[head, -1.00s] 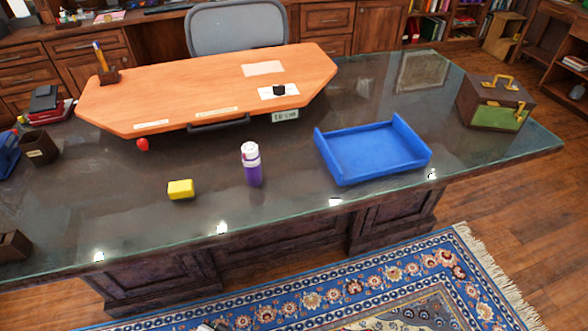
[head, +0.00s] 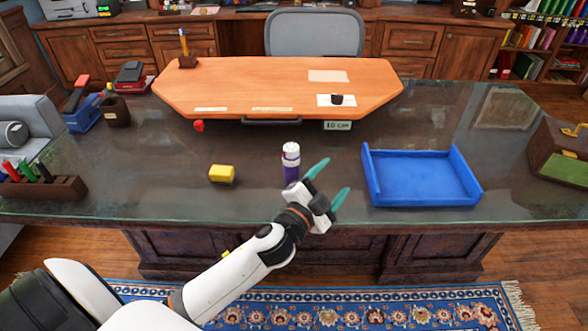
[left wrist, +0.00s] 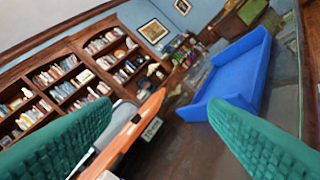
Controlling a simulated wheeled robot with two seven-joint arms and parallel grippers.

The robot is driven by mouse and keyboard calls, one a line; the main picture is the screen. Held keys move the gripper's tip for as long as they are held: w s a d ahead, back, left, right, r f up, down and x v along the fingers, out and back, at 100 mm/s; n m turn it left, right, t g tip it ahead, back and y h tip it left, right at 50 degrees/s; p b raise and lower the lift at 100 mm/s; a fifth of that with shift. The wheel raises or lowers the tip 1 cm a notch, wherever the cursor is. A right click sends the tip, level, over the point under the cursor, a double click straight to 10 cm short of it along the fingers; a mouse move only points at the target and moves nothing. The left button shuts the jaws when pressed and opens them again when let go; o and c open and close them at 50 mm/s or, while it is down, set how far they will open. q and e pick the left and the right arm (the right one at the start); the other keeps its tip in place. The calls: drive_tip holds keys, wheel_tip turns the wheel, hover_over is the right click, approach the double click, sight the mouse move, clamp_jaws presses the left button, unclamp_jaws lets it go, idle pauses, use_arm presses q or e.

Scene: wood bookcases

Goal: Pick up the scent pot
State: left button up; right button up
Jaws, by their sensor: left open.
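A purple bottle with a white top (head: 291,162) stands upright on the dark glass desk (head: 130,190), near its front middle. It looks most like the scent pot, but I cannot tell for certain. My left gripper (head: 330,183) is just right of the bottle, its two green fingers spread and pointing up and right, with nothing between them. The fingers appear close beside the bottle, not around it. In the left wrist view the open fingers (left wrist: 160,112) face the blue tray (left wrist: 235,70), and the bottle does not show. My right gripper is not in view.
The blue tray (head: 425,192) lies to the right of my gripper. A yellow block (head: 222,174) lies left of the bottle. Behind is an orange raised board (head: 240,85) with a small black object (head: 336,99) on a card. A brown box (head: 560,150) stands far right.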

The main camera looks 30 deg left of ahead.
use_arm(q)
drive_tip(key=w+d+r+m+h, duration=0.2)
drive_tip(key=d+r+m+h, duration=0.4)
drive_tip(key=r+m+h, duration=0.3)
drive_tip(key=m+g+y, duration=1.2)
drive_tip(key=m+g, duration=0.2)
drive_tip(key=m, duration=0.1)
approach(290, 148)
drive_tip(key=a+f, duration=0.1)
drive_tip(key=x, duration=0.5)
drive_tip(key=shift+w+f, duration=0.25)
drive_tip(key=shift+w, duration=0.05)
drive_tip(key=x, duration=0.2)
drive_tip(key=d+p+x, duration=0.1)
drive_tip(key=x, duration=0.1)
drive_tip(key=shift+w+f, duration=0.1)
drive_tip(key=shift+f, duration=0.2)
drive_tip(key=shift+w+a+f, duration=0.1)
drive_tip(key=shift+w+f, duration=0.1)
drive_tip(key=shift+f, duration=0.35)
drive_tip(key=shift+r, duration=0.1)
drive_tip(key=c, duration=1.5)
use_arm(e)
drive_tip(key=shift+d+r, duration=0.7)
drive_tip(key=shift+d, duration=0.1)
